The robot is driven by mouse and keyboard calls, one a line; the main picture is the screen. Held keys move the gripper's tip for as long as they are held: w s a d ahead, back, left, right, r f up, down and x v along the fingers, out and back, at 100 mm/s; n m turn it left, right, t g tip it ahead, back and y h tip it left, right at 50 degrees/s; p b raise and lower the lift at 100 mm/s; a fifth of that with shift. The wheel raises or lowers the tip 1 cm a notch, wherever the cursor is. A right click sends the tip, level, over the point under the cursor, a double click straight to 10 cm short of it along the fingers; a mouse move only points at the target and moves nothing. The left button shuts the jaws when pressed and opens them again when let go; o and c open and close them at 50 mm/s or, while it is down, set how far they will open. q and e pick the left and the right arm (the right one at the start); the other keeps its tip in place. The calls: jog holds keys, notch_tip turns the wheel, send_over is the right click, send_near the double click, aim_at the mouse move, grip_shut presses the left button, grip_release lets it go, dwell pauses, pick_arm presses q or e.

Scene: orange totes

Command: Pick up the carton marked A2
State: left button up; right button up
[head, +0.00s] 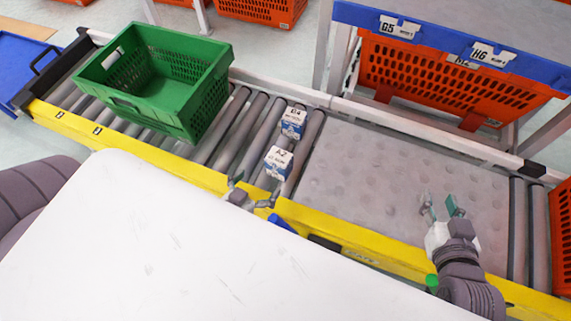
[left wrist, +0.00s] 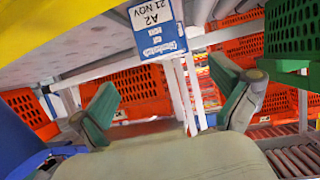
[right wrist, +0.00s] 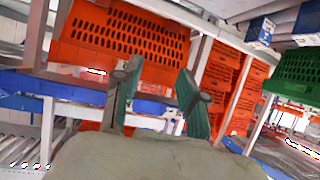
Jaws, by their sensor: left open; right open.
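The carton marked A2 (head: 278,162) is a small white and blue box standing on the rollers of the conveyor. In the left wrist view the A2 carton (left wrist: 157,30) appears at the top, ahead of the fingers and apart from them. My left gripper (head: 254,188) is open at the conveyor's yellow near edge, just short of the A2 carton; its green-padded fingers (left wrist: 175,100) are spread and empty. My right gripper (head: 440,204) is open and empty over the grey plate section, well to the right of the carton.
A second white and blue carton (head: 293,122) stands just behind A2. A green crate (head: 190,110) sits on the rollers to the left. A blue-edged shelf (head: 440,35) with an orange tote (head: 420,75) stands behind. The grey plate (head: 400,175) is bare.

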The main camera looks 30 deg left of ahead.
aim_at(274, 164)
pick_arm(q)
jog(key=x, duration=0.2)
jog(key=b+x, duration=0.1)
jog(key=x, duration=0.2)
jog(key=b+x, duration=0.1)
jog(key=x, duration=0.2)
jog(key=shift+w+a+r, duration=0.1)
jog(key=shift+w+r, duration=0.1)
jog(key=shift+r, duration=0.05)
jog(key=shift+w+f+b, duration=0.1)
jog(key=shift+w+b, duration=0.2)
jog(key=x, duration=0.1)
jog(key=b+x, duration=0.1)
jog(key=x, duration=0.1)
jog(key=b+x, duration=0.1)
jog(key=shift+w, duration=0.65)
pick_arm(e)
notch_tip(274, 164, up, 19)
jog(key=s+a+t+y, duration=0.2)
jog(key=t+y, duration=0.2)
jog(key=t, duration=0.8)
jog(key=shift+s+t+y, duration=0.2)
jog(key=shift+t+y, duration=0.1)
jog(key=shift+t, duration=0.1)
pick_arm(q)
jog(key=shift+c, duration=0.2)
jog(key=c, duration=1.3)
jog(key=shift+c, duration=0.3)
